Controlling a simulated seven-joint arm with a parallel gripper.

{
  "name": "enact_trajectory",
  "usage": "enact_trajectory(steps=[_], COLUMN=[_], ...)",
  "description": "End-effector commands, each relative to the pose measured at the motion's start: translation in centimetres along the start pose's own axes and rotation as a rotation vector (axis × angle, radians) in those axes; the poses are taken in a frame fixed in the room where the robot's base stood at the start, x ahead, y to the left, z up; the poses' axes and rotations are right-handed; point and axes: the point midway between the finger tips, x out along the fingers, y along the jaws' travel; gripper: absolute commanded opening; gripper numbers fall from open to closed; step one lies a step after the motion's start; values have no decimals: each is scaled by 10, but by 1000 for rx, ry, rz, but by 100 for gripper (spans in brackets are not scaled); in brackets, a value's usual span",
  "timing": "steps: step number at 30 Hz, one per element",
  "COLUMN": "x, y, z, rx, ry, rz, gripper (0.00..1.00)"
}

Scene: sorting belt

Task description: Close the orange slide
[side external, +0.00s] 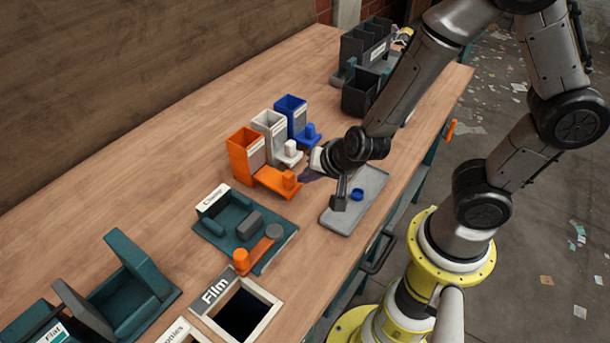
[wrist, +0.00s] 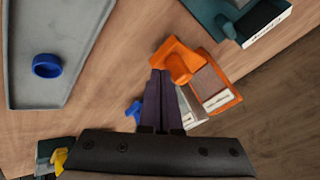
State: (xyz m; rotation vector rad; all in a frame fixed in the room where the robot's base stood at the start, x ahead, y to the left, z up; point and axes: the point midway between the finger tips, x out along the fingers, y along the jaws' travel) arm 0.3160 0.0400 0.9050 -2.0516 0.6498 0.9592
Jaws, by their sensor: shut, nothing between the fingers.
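The orange slide (side external: 275,180) sticks out from the front of the open-topped orange box (side external: 242,160). A raised orange knob (side external: 289,179) stands near its outer end. In the wrist view the slide (wrist: 170,50) and its knob (wrist: 180,69) lie just right of the fingertips, and the box (wrist: 222,101) is farther right. My gripper (side external: 306,176) is shut and empty, with its dark fingers close beside the knob. In the wrist view the shut gripper (wrist: 160,74) points at the slide's edge; I cannot tell whether it touches.
White (side external: 268,132) and blue (side external: 290,112) boxes with similar slides stand behind the orange one. A grey tray (side external: 335,222) holds a blue ring (side external: 357,194). A teal Clamp fixture (side external: 208,230) lies in front, left. Bare wood lies left of the boxes.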

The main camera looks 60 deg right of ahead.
Motion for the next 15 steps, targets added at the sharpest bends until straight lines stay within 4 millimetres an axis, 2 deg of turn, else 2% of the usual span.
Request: enact_trajectory(steps=[15], x=[4], y=[-6], z=[-1], rx=[0], ry=[0], rz=[0], gripper=[0])
